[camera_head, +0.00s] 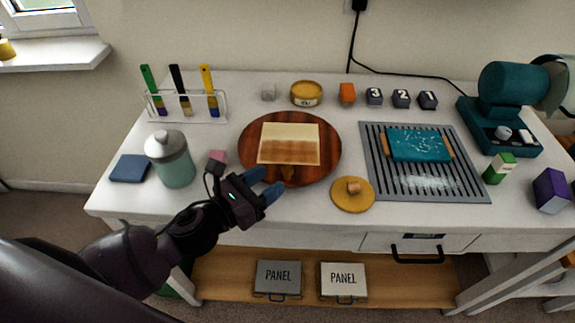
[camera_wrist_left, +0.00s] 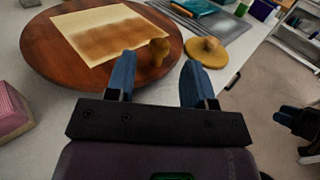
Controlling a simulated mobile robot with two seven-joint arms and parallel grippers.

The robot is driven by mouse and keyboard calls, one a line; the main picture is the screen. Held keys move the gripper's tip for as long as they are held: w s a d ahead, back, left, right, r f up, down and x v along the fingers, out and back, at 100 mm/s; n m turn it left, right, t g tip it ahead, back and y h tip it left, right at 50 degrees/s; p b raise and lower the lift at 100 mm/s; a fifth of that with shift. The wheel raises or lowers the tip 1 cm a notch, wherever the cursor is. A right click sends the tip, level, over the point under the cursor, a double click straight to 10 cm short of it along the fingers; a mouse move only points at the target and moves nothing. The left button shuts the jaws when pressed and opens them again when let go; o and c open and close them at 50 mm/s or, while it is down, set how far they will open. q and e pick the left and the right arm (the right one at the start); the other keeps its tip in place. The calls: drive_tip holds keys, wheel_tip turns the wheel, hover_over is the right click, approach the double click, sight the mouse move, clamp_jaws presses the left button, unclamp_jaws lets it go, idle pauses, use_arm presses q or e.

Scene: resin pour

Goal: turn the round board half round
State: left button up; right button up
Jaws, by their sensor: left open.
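The round board (camera_head: 252,149) is dark reddish wood and lies flat on the white table. A cream panel with a brown band (camera_head: 290,133) lies on it. A small brown knob (camera_head: 287,172) stands near the board's front edge. My left gripper (camera_head: 267,184) is open at the front edge of the board, close to the knob. In the left wrist view the knob (camera_wrist_left: 158,52) is ahead of the blue fingertips, nearly between them, with the board (camera_wrist_left: 50,62) beyond and left. I cannot tell whether a finger touches the board.
A yellow lid with a knob (camera_head: 352,198) lies right of the gripper. A pink block (camera_head: 216,160) and a teal jar (camera_head: 171,160) stand to the left. A grey ribbed tray (camera_head: 380,180) holds a teal panel. Brushes stand in a rack (camera_head: 190,118) behind.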

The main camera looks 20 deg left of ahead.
sight(283, 171)
use_arm(q)
drive_tip(key=shift+x, duration=3)
clamp_jaws()
